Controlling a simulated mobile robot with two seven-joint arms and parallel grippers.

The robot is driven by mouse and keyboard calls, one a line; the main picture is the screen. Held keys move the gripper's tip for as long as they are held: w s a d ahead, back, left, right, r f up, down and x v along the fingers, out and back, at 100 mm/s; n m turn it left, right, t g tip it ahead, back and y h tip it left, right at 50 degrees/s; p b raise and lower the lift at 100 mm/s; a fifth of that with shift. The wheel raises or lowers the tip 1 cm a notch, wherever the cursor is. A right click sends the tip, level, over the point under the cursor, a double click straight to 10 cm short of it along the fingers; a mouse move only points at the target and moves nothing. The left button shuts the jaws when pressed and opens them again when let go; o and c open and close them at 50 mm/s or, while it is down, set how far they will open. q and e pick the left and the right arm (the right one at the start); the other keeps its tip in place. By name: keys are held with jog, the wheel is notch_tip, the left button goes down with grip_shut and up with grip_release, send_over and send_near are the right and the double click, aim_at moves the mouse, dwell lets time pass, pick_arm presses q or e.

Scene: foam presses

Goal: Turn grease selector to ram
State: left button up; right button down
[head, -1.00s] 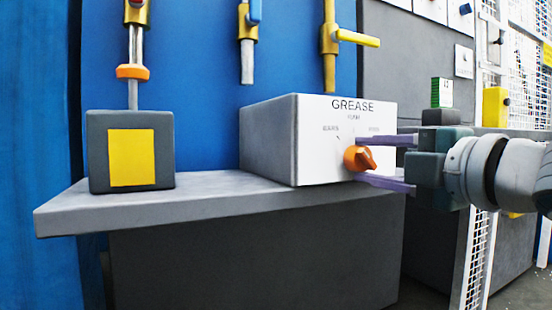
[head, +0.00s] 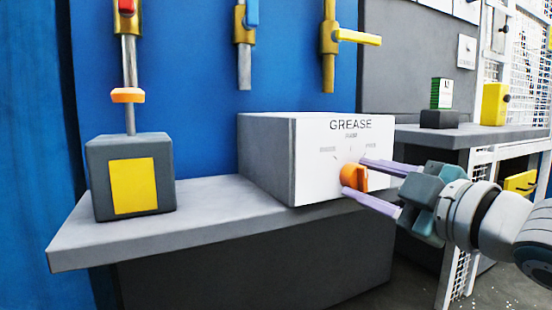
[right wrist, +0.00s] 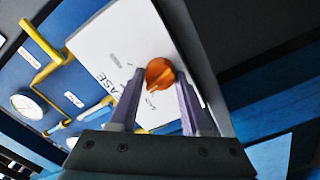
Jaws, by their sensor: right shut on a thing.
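The grease selector is an orange knob (head: 354,177) on the white front panel of a grey box (head: 325,190) headed GREASE. Small labels sit to the left, above and to the right of the knob, too blurred to read surely. The knob's raised bar looks roughly upright in the head view. My right gripper (head: 355,176) comes in from the right and is shut on the knob, one finger above and one below. In the right wrist view the knob (right wrist: 160,73) sits between the fingertips and partly shows. My left gripper is not in view.
The box stands on a grey shelf (head: 90,235). A dark block with a yellow face (head: 134,186) stands left on it, under a rod. A blue-handled valve (head: 252,12) and a yellow-handled valve (head: 358,38) hang above. A green-and-white box (head: 441,92) stands at right.

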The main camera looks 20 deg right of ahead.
jog(key=shift+m+p, duration=0.7)
jog(key=shift+m, duration=0.2)
jog(key=shift+c, duration=1.8)
grip_release()
jog(key=s+p, duration=0.2)
jog(key=s, duration=0.8)
jog(key=shift+d, duration=0.4)
